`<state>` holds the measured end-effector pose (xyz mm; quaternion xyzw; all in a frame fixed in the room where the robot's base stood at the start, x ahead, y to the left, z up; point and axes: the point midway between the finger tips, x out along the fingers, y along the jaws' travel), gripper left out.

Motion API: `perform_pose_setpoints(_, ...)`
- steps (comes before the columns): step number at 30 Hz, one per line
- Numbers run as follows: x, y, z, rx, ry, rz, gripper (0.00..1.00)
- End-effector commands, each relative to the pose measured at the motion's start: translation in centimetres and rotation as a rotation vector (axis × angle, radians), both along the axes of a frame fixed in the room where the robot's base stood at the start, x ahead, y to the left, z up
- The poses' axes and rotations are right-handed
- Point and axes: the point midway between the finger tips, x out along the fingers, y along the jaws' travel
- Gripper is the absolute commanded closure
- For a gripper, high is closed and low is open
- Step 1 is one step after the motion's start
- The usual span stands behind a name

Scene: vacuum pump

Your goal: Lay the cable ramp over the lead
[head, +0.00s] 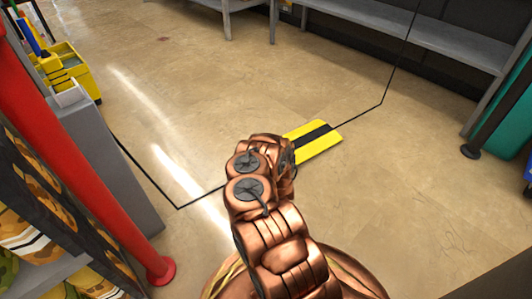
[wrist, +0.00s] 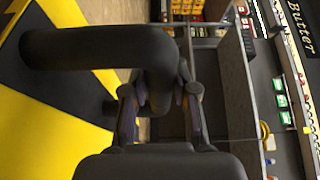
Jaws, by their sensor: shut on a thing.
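The cable ramp (head: 318,148) is a yellow slab with a black band along its middle. In the head view it shows beyond my arm, low over the floor or on it; I cannot tell which. The lead (head: 359,115) is a thin black line on the floor. It meets the ramp's far right end, roughly in line with the black band; its stretch behind my arm is hidden. In the wrist view the ramp (wrist: 32,122) fills the left side, with a thick black handle (wrist: 95,48). My gripper (wrist: 160,92) is shut on this handle.
A grey shelf bench (head: 420,40) runs along the back right. A red post (head: 85,150) and a grey cabinet (head: 105,165) stand at the left, near a yellow mop bucket (head: 72,68). The tiled floor around the ramp is clear.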

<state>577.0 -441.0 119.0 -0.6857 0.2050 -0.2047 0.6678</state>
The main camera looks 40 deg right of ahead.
Motion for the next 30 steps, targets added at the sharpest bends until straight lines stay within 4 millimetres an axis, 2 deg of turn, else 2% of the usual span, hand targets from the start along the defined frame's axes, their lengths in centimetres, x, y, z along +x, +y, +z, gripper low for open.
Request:
perform_pose_setpoints(1,0.0,-0.1,-0.8,-0.005,-0.003,-0.001,1.0)
perform_pose_setpoints(4,0.1,-0.1,-1.5,-0.007,-0.005,0.0,1.0)
perform_pose_setpoints(18,0.2,0.0,-1.8,-0.007,-0.005,0.001,1.0)
perform_pose_setpoints(19,0.2,0.0,-1.9,-0.005,-0.005,0.001,0.69)
perform_pose_setpoints(25,0.2,0.1,-1.9,-0.004,-0.004,0.001,0.48)
perform_pose_setpoints(30,0.2,0.1,-2.0,-0.003,-0.003,0.001,0.47)
